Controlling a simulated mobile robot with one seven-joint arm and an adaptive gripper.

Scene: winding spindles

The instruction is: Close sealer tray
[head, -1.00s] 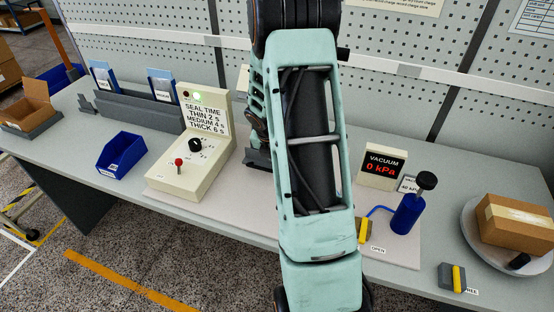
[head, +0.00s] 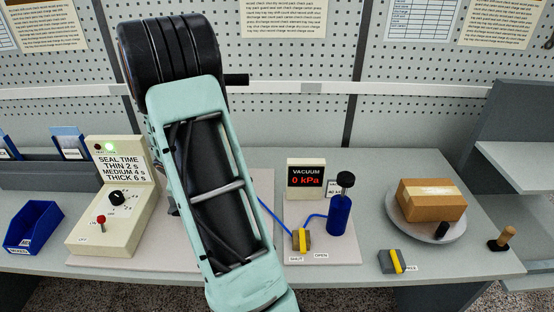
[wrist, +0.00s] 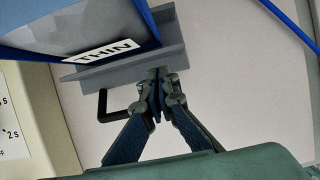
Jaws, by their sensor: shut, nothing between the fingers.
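In the wrist view, a grey tray-like part (wrist: 90,73) with a raised edge is at the top, carrying a blue item (wrist: 75,22) with a label reading "THIN" (wrist: 101,52). A black bar handle (wrist: 102,104) sticks out from its near side. My gripper (wrist: 158,80) is shut and empty, its fingertips at the tray's near edge, just right of the handle. I cannot tell whether they touch the tray. In the head view my arm hides the gripper and the tray.
A cream control box (head: 105,225) with knobs stands left of my arm, with a blue bin (head: 34,226) beyond. To the right are a vacuum display (head: 305,178) reading 0 kPa, a blue pump (head: 339,214), a yellow-grey valve (head: 302,239), and a carton (head: 431,198) on a round plate.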

